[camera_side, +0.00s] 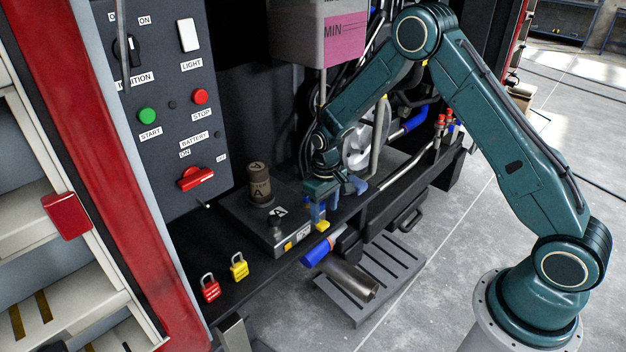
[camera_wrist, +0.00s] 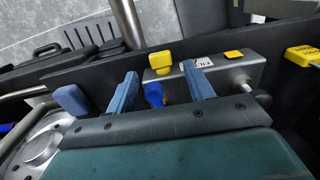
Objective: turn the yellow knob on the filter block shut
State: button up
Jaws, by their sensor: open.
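The filter block (camera_side: 272,232) is a dark grey box on the shelf, with a white label and a yellow square on its front. It also shows in the wrist view (camera_wrist: 219,73). The yellow knob (camera_side: 322,226) is at the block's right end in the side view. In the wrist view the knob (camera_wrist: 161,63) appears between the tips of my gripper (camera_wrist: 160,74). My gripper (camera_side: 323,204) is open, its blue fingers pointing down just above the knob. I cannot tell whether a finger touches it. A blue knob (camera_wrist: 154,95) shows nearer the palm between the fingers.
Red (camera_side: 210,291) and yellow (camera_side: 239,270) padlocks lie left along the shelf. A pink-filled tank (camera_side: 318,45) hangs above. A blue-ended cylinder (camera_side: 315,253) sits below the shelf edge. The floor in front is mostly open.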

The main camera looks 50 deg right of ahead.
aim_at(324, 224)
jog(key=shift+f, duration=2.25)
jog(key=c, duration=1)
